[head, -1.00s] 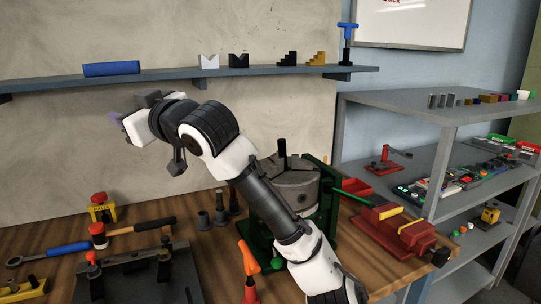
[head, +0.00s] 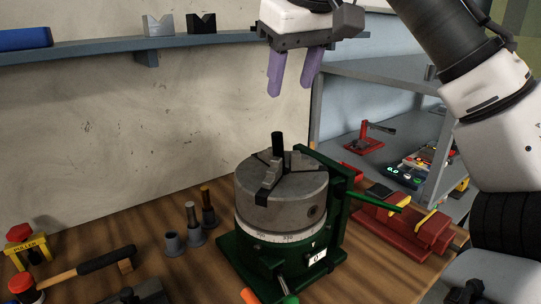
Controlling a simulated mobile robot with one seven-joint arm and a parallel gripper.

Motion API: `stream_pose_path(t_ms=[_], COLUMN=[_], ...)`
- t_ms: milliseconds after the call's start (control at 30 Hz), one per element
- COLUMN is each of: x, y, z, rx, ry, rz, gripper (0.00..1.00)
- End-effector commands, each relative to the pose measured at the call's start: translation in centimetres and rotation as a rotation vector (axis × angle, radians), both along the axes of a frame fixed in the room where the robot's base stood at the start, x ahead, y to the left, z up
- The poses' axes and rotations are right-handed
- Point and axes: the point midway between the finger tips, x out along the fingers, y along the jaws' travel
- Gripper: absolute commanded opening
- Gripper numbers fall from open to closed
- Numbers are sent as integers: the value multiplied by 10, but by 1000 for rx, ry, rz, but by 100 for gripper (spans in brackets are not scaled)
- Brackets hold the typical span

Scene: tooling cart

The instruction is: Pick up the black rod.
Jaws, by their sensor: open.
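The black rod (head: 277,146) stands upright in the middle of a grey three-jaw chuck (head: 250,191), which sits on a green rotary base (head: 245,257) on the wooden bench. Only the rod's upper part shows; its lower end is hidden in the chuck. My gripper (head: 291,92) is in the air above the rod in the picture, its two purple fingers apart and pointing down. Nothing is between the fingers, and they do not touch the rod.
A blue-grey shelf (head: 100,51) with V-blocks runs along the back wall. Metal collets (head: 191,225) stand left of the chuck. A red vise (head: 400,228) is at the right, with a grey shelving rack (head: 385,118) behind. A hammer (head: 92,266) lies at the lower left.

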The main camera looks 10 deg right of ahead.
Motion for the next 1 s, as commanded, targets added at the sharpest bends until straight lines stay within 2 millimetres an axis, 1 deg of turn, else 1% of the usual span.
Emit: stream_pose_path(t_ms=[33,100,300,400,567,833,900,1000], x=[4,9,24,29,32,45,48,50], y=[1,2,4,5,5,5,6,6], z=[-11,-24,-58,-67,-75,-108,-115,-119], rx=[2,3,3,2,2,1,1,1], ry=[2,1,0,-2,-2,-2,-3,-3], rz=[5,6,6,5,4,1,2,3], gripper=[45,45,45,45,45,45,45,45])
